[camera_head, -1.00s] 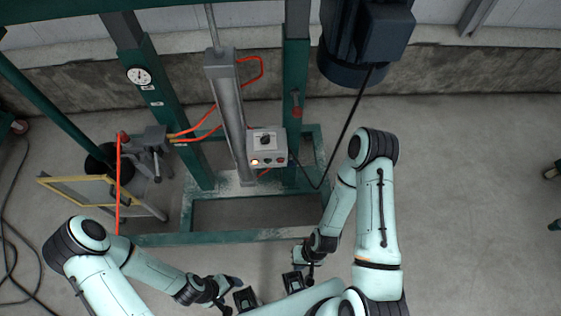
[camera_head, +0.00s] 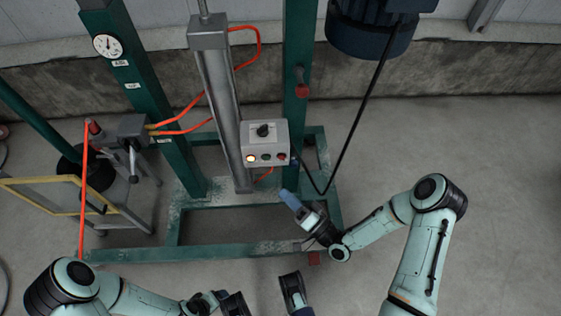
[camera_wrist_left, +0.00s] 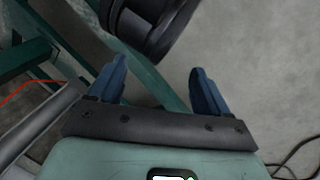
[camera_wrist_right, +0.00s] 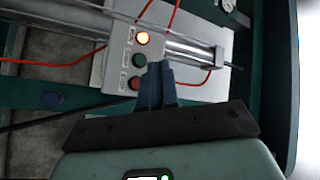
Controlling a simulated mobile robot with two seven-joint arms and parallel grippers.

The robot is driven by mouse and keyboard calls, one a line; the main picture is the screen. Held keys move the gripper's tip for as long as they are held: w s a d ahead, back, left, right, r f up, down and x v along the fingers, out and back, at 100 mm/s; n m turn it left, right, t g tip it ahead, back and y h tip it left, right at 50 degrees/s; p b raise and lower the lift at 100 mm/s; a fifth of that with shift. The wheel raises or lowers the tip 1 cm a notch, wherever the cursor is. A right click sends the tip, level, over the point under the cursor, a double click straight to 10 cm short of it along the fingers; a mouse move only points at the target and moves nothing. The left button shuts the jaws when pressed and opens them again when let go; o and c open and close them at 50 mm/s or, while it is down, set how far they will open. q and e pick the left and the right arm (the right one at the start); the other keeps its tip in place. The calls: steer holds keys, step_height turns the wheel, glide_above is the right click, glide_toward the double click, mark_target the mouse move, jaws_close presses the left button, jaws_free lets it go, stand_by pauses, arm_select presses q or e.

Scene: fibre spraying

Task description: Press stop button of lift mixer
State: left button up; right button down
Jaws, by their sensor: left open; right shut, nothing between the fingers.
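The lift mixer's control box (camera_head: 265,143) is grey, with a black knob (camera_head: 263,130) and a row of three buttons: one lit, one green and one red. The red button (camera_head: 282,156) is at the right end of the row; it also shows in the right wrist view (camera_wrist_right: 135,83). My right gripper (camera_head: 284,194) is shut and empty, below the box. In the right wrist view its blue fingertips (camera_wrist_right: 159,66) appear close beside the red button; I cannot tell whether they touch. My left gripper (camera_wrist_left: 158,72) is open and empty, away from the box.
A green steel frame (camera_head: 300,100) surrounds the grey cylinder (camera_head: 218,90) behind the box. A black cable (camera_head: 352,125) hangs from the motor (camera_head: 365,35). Orange hoses (camera_head: 185,110) run at the left. The floor at the right is clear.

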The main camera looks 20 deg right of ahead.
steer(key=shift+r, duration=0.15)
steer(key=shift+d, duration=0.1)
arm_select(q)
steer(key=shift+t+y, duration=0.3)
steer(key=shift+t, duration=0.3)
steer(key=shift+w+a+f+b, duration=0.45)
steer(key=shift+w+f+b, duration=0.15)
steer(key=shift+w, duration=0.25)
steer(key=shift+w+a+f+b, duration=0.45)
steer(key=shift+w+f, duration=0.15)
steer(key=shift+w, duration=0.25)
arm_select(e)
glide_toward(281, 157)
steer(key=w+a+r, duration=0.1)
steer(key=w+a, duration=0.3)
steer(key=shift+a, duration=0.4)
steer(key=shift+r, duration=0.15)
steer(key=shift+w, duration=0.1)
arm_select(q)
steer(key=shift+f, duration=0.15)
arm_select(e)
steer(key=shift+w+d, duration=0.1)
steer(key=shift+w, duration=0.2)
